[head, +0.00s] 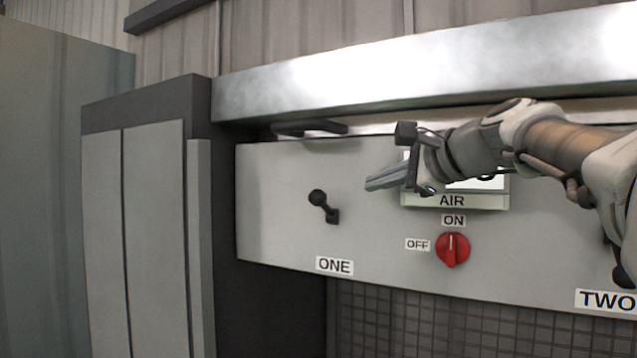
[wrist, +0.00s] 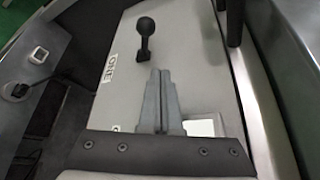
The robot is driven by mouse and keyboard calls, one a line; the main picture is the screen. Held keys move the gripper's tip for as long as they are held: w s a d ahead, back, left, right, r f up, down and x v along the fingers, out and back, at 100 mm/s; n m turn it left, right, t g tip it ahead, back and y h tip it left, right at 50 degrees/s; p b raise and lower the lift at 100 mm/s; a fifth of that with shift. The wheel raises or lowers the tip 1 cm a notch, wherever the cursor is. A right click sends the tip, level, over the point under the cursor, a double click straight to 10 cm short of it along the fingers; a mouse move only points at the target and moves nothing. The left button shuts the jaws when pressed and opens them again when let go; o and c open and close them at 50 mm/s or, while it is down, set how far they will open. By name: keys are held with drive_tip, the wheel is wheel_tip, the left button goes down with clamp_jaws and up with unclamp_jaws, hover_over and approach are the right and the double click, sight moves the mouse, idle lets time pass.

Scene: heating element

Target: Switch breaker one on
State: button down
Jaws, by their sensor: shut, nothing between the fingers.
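The breaker one lever (head: 324,206) is a black handle with a round knob on the grey panel, above the label ONE (head: 334,265). Its knob points up and to the left of its base in the head view. In the wrist view the lever (wrist: 145,35) stands beyond my fingertips, beside the label ONE (wrist: 109,67). My gripper (head: 370,184) is shut and empty, to the right of the lever and a little above its base. In the wrist view the shut fingers (wrist: 161,72) point toward the lever, apart from it.
A red knob (head: 453,250) with ON and OFF labels sits right of the lever, below the AIR sign (head: 452,201). A metal ledge (head: 400,72) runs above the panel. A black handle (head: 309,128) is under it. A grey cabinet (head: 150,230) stands at left.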

idle(0.4)
drive_tip(key=s+f+n+g+h+b, duration=0.2)
drive_tip(key=s+f+n, duration=0.3)
drive_tip(key=s+f, duration=0.4)
drive_tip(key=s+f+n+g+h+b, duration=0.3)
drive_tip(key=s+f+n, duration=0.3)
drive_tip(key=f, duration=1.3)
drive_tip(key=s+f+n+g+h+b, duration=0.2)
drive_tip(key=s+f+n, duration=0.4)
drive_tip(key=s+f, duration=0.6)
wheel_tip(320, 180, down, 3)
drive_tip(key=shift+d+f, duration=0.1)
drive_tip(key=shift+d, duration=0.05)
drive_tip(key=shift+s+d, duration=0.1)
